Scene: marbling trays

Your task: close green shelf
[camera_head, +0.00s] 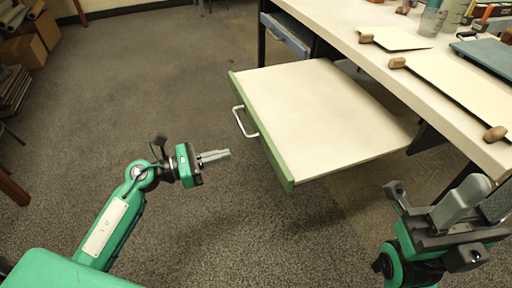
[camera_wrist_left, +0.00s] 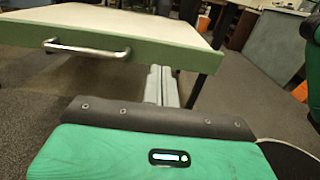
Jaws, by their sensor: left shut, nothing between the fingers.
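The green shelf (camera_head: 320,112) is a pull-out board with a pale top and a green front edge, drawn out from under the white table. Its metal handle (camera_head: 244,122) is on the green edge; the handle also shows in the left wrist view (camera_wrist_left: 87,48). My left gripper (camera_head: 228,154) is shut and empty, a little left of the green edge, apart from handle and shelf. In the left wrist view its fingers (camera_wrist_left: 160,86) point toward the shelf's right end. My right gripper (camera_head: 470,200) is at the lower right, beside the table; its two fingers look apart.
The white table (camera_head: 350,22) carries paper sheets with wooden blocks (camera_head: 397,62), a blue-grey board (camera_head: 488,56) and jars (camera_head: 432,20). A blue drawer (camera_head: 285,34) sits beyond the shelf. Cardboard boxes (camera_head: 28,48) stand far left. The carpet left of the shelf is clear.

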